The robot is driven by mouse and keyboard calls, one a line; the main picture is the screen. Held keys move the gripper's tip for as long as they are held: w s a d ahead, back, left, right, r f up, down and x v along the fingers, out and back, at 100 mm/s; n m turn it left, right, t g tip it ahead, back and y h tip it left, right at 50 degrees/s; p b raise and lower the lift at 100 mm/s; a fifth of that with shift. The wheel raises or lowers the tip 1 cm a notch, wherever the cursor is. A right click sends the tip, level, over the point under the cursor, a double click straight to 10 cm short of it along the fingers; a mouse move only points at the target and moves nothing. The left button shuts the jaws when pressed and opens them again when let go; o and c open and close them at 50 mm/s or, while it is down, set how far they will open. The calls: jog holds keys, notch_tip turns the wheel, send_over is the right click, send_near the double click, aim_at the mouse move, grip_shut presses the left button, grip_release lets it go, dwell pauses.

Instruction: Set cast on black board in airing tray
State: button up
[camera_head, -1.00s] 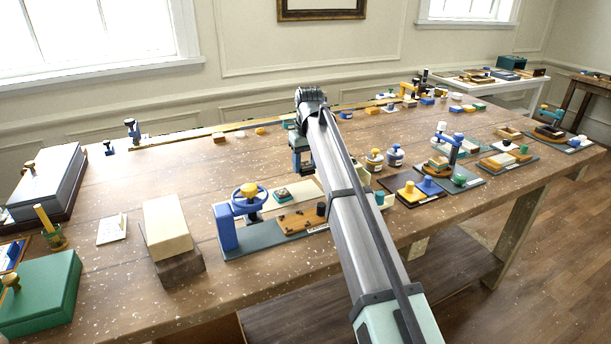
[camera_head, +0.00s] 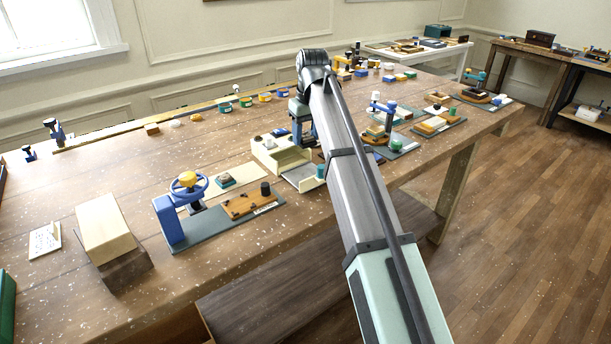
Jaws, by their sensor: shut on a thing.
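My gripper (camera_head: 303,140) points down just behind a cream open-fronted box (camera_head: 264,158), at the middle of the long bench. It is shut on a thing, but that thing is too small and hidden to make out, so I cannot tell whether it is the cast. The cream box has a pale flat tray part (camera_head: 303,178) at its front right and small dark pieces on top. I cannot tell whether this is the airing tray. A dark board (camera_head: 371,155) shows partly behind my arm, which hides much of it.
A blue handwheel press (camera_head: 187,188) on a grey base stands left of the cream box. A cream block (camera_head: 105,228) and a white card (camera_head: 45,240) lie farther left. Several small fixtures crowd the bench to the right.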

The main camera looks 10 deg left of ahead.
aim_at(305, 174)
jog(key=shift+s+d+f+n, duration=0.1)
jog(key=shift+s+n, duration=0.2)
jog(key=shift+n, duration=0.2)
jog(key=shift+f, duration=5)
jog(key=shift+f, duration=0.15)
jog(key=o, duration=1)
jog(key=shift+o, duration=0.2)
jog(key=r, duration=0.8)
jog(key=s+d+r, duration=0.1)
jog(key=r, duration=0.3)
jog(key=shift+r, duration=0.15)
